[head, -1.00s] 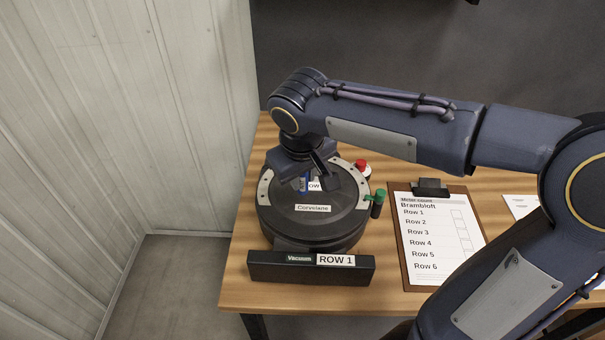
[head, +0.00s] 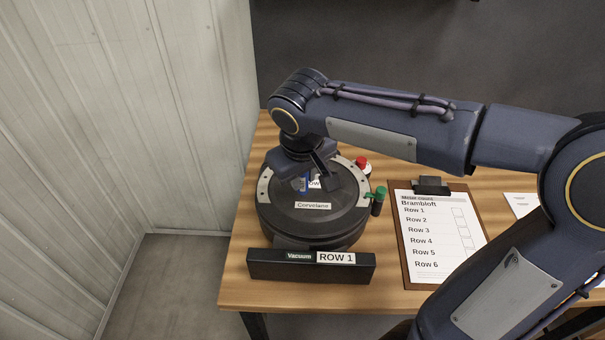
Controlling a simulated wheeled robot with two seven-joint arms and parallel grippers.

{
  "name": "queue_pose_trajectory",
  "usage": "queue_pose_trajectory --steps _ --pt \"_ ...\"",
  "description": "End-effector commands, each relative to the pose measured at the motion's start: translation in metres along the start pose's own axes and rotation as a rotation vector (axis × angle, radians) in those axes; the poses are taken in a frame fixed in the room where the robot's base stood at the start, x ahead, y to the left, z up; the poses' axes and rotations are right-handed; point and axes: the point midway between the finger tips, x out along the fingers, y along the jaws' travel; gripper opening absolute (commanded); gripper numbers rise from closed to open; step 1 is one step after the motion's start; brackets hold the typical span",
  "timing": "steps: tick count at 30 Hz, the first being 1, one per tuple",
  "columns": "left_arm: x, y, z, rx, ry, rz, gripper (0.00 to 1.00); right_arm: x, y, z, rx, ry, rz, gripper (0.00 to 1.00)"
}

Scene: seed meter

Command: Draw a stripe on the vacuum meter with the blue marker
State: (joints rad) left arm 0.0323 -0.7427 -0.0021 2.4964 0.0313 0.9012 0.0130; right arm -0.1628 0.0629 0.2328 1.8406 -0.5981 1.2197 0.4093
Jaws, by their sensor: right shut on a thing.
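The vacuum meter is a round dark drum (head: 312,222) on the wooden table, with a pale rim plate and a "Corvelane" label on top. A "Vacuum" "ROW 1" sign stands in front of it. My right gripper (head: 316,182) comes down over the back part of the drum top. It is shut on the blue marker (head: 304,183), of which only a small blue part shows between the fingers. Whether the marker's tip touches the drum is hidden by the gripper. My left gripper is not in view.
A green-capped marker (head: 378,201) stands right of the drum, and a red-capped thing (head: 362,164) is behind it. A clipboard (head: 407,262) with a row list lies to the right. The sign (head: 311,274) is near the table's front edge. A ribbed wall is at left.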

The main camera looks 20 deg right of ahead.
Motion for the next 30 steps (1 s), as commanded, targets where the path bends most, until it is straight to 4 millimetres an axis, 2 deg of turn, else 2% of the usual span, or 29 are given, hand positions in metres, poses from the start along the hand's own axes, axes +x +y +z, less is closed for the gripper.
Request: queue_pose_trajectory --steps 30 --pt "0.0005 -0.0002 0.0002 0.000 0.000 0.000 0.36 0.0000 0.0103 0.0074 0.000 0.000 0.000 0.00"
